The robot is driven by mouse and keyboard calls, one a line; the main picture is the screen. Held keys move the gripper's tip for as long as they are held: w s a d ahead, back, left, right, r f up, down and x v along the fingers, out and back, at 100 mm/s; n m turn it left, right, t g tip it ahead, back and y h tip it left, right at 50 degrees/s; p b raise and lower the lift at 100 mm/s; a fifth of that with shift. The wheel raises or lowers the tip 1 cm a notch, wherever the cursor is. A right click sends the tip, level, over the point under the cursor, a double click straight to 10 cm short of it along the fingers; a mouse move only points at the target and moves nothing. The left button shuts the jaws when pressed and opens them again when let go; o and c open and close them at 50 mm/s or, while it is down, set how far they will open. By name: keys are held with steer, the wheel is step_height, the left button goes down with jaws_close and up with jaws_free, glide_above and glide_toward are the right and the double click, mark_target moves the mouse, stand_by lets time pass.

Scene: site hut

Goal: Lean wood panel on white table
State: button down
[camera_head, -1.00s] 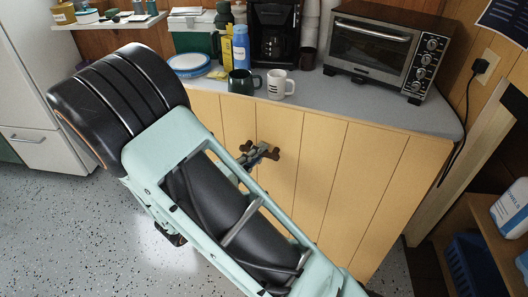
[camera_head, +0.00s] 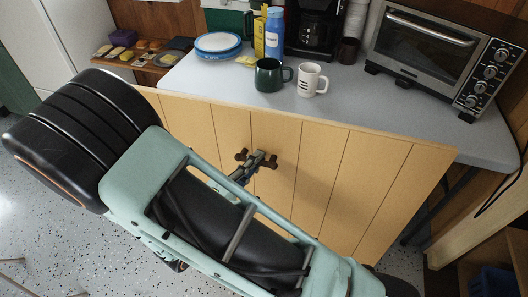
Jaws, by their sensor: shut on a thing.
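The wood panel (camera_head: 335,185) is a broad, yellow-tan board with vertical plank grooves. It stands upright or nearly so in front of the white table (camera_head: 410,118), its top edge overlapping the table's front edge in view. I cannot tell whether the two touch. My gripper (camera_head: 257,160) is at the upper middle of the panel's near face, with dark brown fingertips, shut on the panel. The exact grip point is too small to make out. My arm hides the panel's lower left, and its bottom edge is not visible.
A green mug (camera_head: 268,76) and a white mug (camera_head: 311,80) stand close behind the panel. Farther back are a coffee maker (camera_head: 312,30), a blue bottle (camera_head: 275,32), stacked plates (camera_head: 217,43) and a toaster oven (camera_head: 430,50). Speckled floor (camera_head: 45,235) is open at left.

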steer(key=shift+w+f, duration=0.1)
steer(key=shift+w, duration=0.05)
steer(key=shift+w+d+f+b, duration=0.35)
steer(key=shift+w+f+b, duration=0.25)
steer(key=shift+w+f, duration=0.3)
steer(key=shift+w+d+f+b, duration=0.3)
steer(key=shift+w+f+b, duration=0.3)
steer(key=shift+w+f, duration=0.25)
steer(key=shift+a+f+t+b, duration=0.1)
steer(key=shift+f+t+b, duration=0.25)
steer(key=shift+b, duration=0.35)
steer(key=shift+f+b, duration=0.1)
steer(key=shift+b, duration=0.4)
steer(key=shift+w, duration=0.15)
steer(key=shift+x, duration=1.5)
steer(key=shift+w+a, duration=0.15)
steer(key=shift+w, duration=0.1)
steer(key=shift+w+d+g, duration=0.25)
steer(key=shift+w, duration=0.45)
steer(key=shift+w+d+g, duration=0.2)
steer(key=shift+w+d, duration=0.05)
steer(key=shift+w, duration=0.45)
